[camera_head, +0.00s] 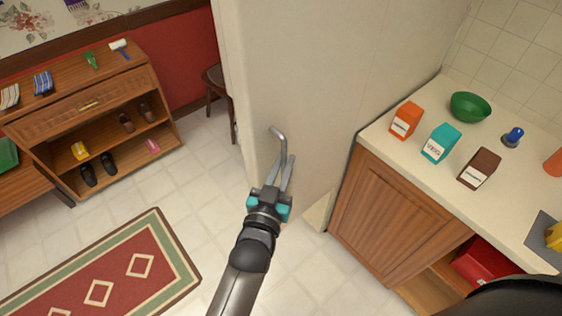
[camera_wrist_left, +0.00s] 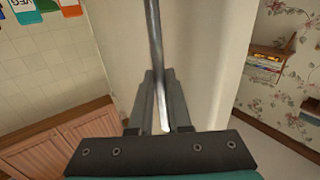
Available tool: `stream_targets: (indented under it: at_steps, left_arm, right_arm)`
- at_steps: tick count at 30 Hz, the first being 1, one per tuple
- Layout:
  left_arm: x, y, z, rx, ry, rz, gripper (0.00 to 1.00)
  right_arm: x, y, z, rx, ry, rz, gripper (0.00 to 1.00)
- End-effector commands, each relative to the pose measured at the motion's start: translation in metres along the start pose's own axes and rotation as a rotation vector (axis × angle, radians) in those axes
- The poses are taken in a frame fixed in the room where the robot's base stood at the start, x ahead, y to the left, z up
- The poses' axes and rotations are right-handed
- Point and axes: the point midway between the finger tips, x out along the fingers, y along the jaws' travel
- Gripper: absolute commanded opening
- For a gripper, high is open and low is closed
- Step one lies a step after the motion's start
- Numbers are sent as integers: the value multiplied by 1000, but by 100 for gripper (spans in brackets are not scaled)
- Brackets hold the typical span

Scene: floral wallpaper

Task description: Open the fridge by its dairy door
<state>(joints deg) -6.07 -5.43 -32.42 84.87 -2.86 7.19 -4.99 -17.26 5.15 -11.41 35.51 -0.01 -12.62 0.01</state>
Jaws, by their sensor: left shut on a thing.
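The fridge (camera_head: 310,80) is a tall cream block in the middle of the head view, left of the counter. A grey metal bar handle (camera_head: 279,138) stands out from its front, bent at the top. My left gripper (camera_head: 286,168) is shut on this handle. In the left wrist view the handle (camera_wrist_left: 153,40) runs down between the fingers of my left gripper (camera_wrist_left: 160,85), against the cream door surface (camera_wrist_left: 110,50). I see no clear gap at the door's edge, and I cannot read which door this is. My right gripper is not in view.
A wooden counter (camera_head: 385,205) with cartons and a green bowl (camera_head: 470,106) stands close right of the fridge. A wooden shoe cabinet (camera_head: 95,125) stands at the left and a chair (camera_head: 216,85) behind. The tiled floor and red rug (camera_head: 110,275) are clear.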

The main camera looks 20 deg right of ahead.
Motion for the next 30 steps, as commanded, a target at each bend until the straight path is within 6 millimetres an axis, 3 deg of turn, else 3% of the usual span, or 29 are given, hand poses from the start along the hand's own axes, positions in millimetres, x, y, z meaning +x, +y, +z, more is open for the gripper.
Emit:
stream_targets:
  at_steps: [17,18,24,30]
  left_arm:
    - [3,4,-6,-2,12,4,0]
    - [3,4,-6,-2,13,4,19]
    - [2,3,-4,-1,8,2,42]
    - [1,2,-2,0,4,1,46]
  right_arm:
    - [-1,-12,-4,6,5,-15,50]
    - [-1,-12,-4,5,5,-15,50]
    - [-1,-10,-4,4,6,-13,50]
    - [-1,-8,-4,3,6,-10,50]
